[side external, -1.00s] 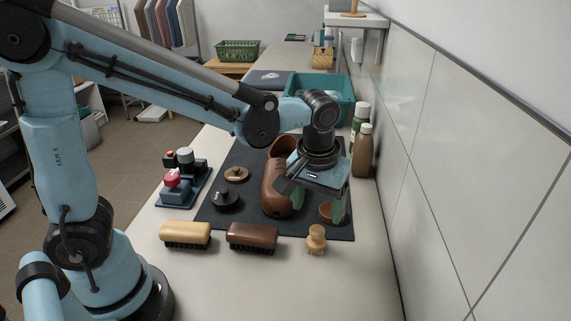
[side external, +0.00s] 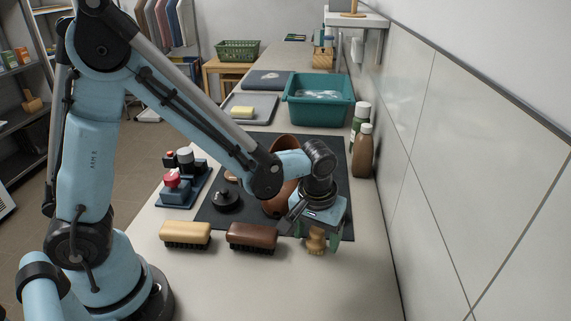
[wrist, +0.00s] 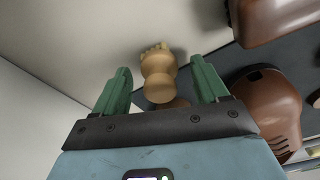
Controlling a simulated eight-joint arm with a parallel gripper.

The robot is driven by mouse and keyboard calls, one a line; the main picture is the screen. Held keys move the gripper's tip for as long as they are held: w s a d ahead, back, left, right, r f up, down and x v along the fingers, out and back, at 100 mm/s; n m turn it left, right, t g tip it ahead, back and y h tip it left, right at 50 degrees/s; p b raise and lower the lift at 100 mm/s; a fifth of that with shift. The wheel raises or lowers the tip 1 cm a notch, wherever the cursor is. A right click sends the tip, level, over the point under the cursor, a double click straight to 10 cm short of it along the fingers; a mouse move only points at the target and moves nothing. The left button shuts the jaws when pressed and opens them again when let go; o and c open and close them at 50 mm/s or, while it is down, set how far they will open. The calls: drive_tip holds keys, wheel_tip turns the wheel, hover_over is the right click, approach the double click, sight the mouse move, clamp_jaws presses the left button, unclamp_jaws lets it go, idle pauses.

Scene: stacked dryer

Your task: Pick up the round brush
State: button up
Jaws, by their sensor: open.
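The round brush (side external: 316,243) is a small pale wooden brush with a knobbed handle. It stands on the worktop at the front edge of the dark mat (side external: 220,217). My gripper (side external: 317,243) is over it, with the green fingers pointing down on either side. In the wrist view the round brush (wrist: 157,78) shows between the two open green fingers (wrist: 160,90), with a gap on both sides. Part of its handle is hidden by my gripper in the side view.
A dark brown brush (side external: 253,237) and a tan brush (side external: 186,235) lie to the left. A brown shoe (side external: 277,204) is behind my gripper. Two bottles (side external: 362,150) stand by the tiled wall at right. A teal tub (side external: 318,105) is farther back. The front worktop is clear.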

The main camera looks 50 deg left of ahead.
sight(318, 232)
drive_tip(key=c, duration=1.1)
drive_tip(key=shift+c, duration=0.2)
drive_tip(key=shift+r, duration=0.1)
drive_tip(key=shift+r, duration=0.5)
drive_tip(key=r, duration=0.2)
drive_tip(key=d+r, duration=0.1)
drive_tip(key=shift+s+r, duration=0.3)
drive_tip(key=shift+s, duration=0.1)
drive_tip(key=s+d+r, duration=0.6)
drive_tip(key=s+d, duration=0.1)
drive_tip(key=shift+s+d, duration=0.15)
drive_tip(key=shift+s, duration=0.05)
drive_tip(key=shift+r, duration=0.1)
